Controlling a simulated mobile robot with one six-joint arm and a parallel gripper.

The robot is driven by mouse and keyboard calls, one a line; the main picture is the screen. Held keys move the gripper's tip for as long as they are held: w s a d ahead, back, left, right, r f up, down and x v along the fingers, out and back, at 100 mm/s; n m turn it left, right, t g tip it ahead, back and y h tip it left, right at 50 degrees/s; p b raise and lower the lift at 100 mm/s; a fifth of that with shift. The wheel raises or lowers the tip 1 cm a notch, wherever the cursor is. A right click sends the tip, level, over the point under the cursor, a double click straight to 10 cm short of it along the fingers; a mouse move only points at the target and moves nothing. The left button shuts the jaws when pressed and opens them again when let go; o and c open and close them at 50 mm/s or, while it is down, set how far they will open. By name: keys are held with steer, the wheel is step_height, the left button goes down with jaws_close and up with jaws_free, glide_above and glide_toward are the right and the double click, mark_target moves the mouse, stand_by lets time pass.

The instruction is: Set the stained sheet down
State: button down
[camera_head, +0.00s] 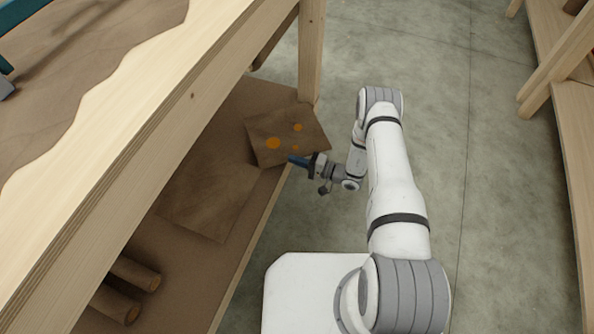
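The stained sheet (272,128) is a thin brown square with several orange spots. It is at the far end of the bench's lower shelf (243,278), close to the wooden leg. Its right corner sticks out past the shelf edge over the floor. My gripper (292,159) is at the near edge of this sheet, with blue fingertips overlapping it. The fingers look closed together on that edge; the sheet hides part of them. I cannot tell whether the sheet touches the shelf or is slightly above it.
A plain brown sheet (208,195) lies flat mid-shelf. Two brown rolls (135,274) lie at the near end. The bench top (150,95) overhangs the shelf, and a leg (311,50) stands beyond the stained sheet. Clear concrete floor separates it from another wooden bench (565,120) at right.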

step_height(320, 180, down, 6)
steer(key=b, duration=0.1)
steer(key=shift+b, duration=0.4)
steer(key=c, duration=2.1)
jaws_free()
steer(key=shift+f, duration=0.25)
steer(key=shift+c, duration=0.2)
steer(key=o, duration=0.5)
steer(key=shift+r, duration=0.1)
steer(key=shift+c, duration=0.2)
